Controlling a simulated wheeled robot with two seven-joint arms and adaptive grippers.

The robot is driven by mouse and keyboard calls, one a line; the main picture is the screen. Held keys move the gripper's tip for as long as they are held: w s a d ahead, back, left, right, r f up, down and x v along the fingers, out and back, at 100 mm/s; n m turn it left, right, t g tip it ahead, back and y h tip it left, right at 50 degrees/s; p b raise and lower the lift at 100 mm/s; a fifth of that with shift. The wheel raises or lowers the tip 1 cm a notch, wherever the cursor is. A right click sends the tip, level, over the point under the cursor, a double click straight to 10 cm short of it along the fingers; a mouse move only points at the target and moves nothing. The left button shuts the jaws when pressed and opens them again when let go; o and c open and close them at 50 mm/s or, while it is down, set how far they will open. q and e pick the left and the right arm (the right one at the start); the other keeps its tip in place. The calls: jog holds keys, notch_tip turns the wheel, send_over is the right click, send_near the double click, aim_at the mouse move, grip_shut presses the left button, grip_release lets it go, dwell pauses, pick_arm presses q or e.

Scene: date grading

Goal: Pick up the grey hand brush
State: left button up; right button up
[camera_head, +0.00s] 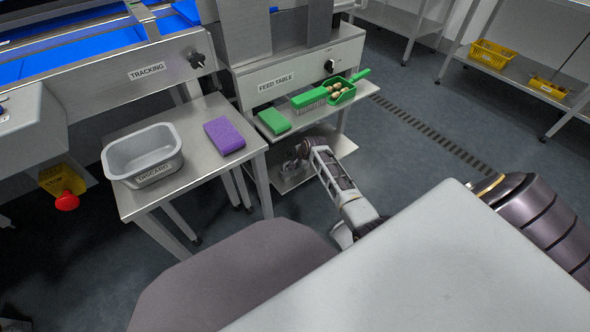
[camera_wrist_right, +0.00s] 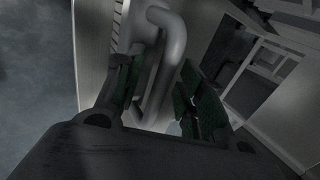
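The grey hand brush (camera_wrist_right: 172,55) shows in the right wrist view as a smooth grey curved handle, with a pale bristle-like strip at the upper left. My right gripper (camera_wrist_right: 160,105) is around the handle, its green-padded fingers apart on either side; firm contact on both sides is not visible. In the head view my right gripper (camera_head: 292,168) is low, at the shelf under the feed table, and the brush cannot be told clearly from the fingers there. My left gripper is not in view.
Above, the feed table's upper shelf holds a green block (camera_head: 273,121), a green brush (camera_head: 309,98) and a green scoop (camera_head: 342,92) with dates. A steel side table (camera_head: 196,120) carries a grey discard tub (camera_head: 118,160) and a purple block (camera_head: 224,136). Open floor lies right.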

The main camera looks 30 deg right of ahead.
dwell(0.4)
grip_shut()
jog(key=shift+r, duration=0.15)
